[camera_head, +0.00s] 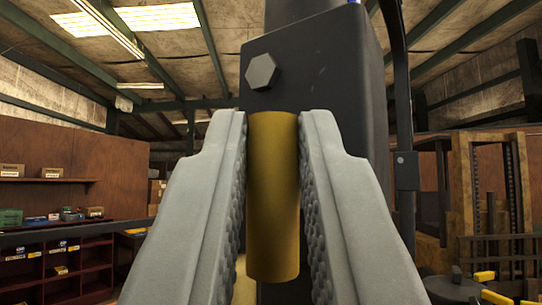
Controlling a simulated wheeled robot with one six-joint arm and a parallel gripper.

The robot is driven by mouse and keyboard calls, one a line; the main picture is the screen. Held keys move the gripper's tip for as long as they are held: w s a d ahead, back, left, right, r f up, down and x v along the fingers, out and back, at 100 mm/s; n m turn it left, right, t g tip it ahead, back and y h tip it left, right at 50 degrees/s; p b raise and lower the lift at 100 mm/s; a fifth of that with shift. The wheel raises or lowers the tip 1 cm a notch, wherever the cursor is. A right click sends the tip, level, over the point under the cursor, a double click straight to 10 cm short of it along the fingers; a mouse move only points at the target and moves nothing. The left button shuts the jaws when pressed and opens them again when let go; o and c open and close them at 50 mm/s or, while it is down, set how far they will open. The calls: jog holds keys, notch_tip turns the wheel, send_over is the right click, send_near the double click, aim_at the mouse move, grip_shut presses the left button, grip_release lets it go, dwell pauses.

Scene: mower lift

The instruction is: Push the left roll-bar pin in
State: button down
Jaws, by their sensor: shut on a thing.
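A yellow cylindrical pin (273,200) stands upright in the picture, in the middle of the camera view. My gripper (272,135) has its two grey ridged fingers on either side of the pin and is shut on it. Behind the pin is a dark grey roll-bar post (322,75) with a hexagonal bolt head (262,71) just above the pin's top. The pin's top overlaps the post's face in the picture. Whether the pin touches the post, or sits in a hole, cannot be told. The post's lower part is hidden by the pin and fingers.
A thin dark curved bar (401,90) runs up just right of the post. Brown shelving with small boxes (60,210) stands far back on the left. A wooden rack (490,200) stands at the right. Open room shows between the post and the left shelving.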

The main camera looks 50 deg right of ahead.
jog(key=c, duration=1.4)
grip_release()
jog(key=shift+d, duration=0.25)
jog(key=shift+o, duration=0.2)
jog(key=shift+a, duration=0.1)
jog(key=v, duration=1.7)
jog(key=shift+f, duration=0.25)
